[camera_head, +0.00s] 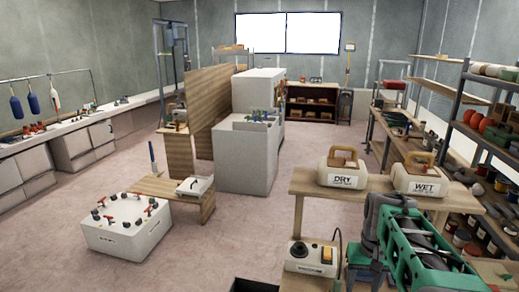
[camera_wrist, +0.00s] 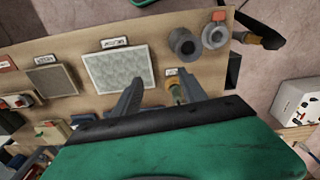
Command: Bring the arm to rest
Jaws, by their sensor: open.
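My arm (camera_head: 420,242), green and dark grey, is folded at the lower right in the head view, beside a wooden bench. My gripper (camera_wrist: 160,92) shows in the wrist view with its two grey fingers apart and nothing between them. It hangs over a wooden worktop (camera_wrist: 100,36). A pale framed mesh panel (camera_wrist: 119,74) lies just beyond the left finger. A small item with a yellowish part (camera_wrist: 177,92) lies partly hidden near the right finger. My gripper's fingers cannot be made out in the head view.
Containers marked DRY (camera_head: 342,168) and WET (camera_head: 417,176) stand on a wooden shelf (camera_head: 310,184) near my arm. Grey rings (camera_wrist: 186,44) lie on the worktop. Stocked racks (camera_head: 464,110) line the right. The floor (camera_head: 240,235) at centre is clear.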

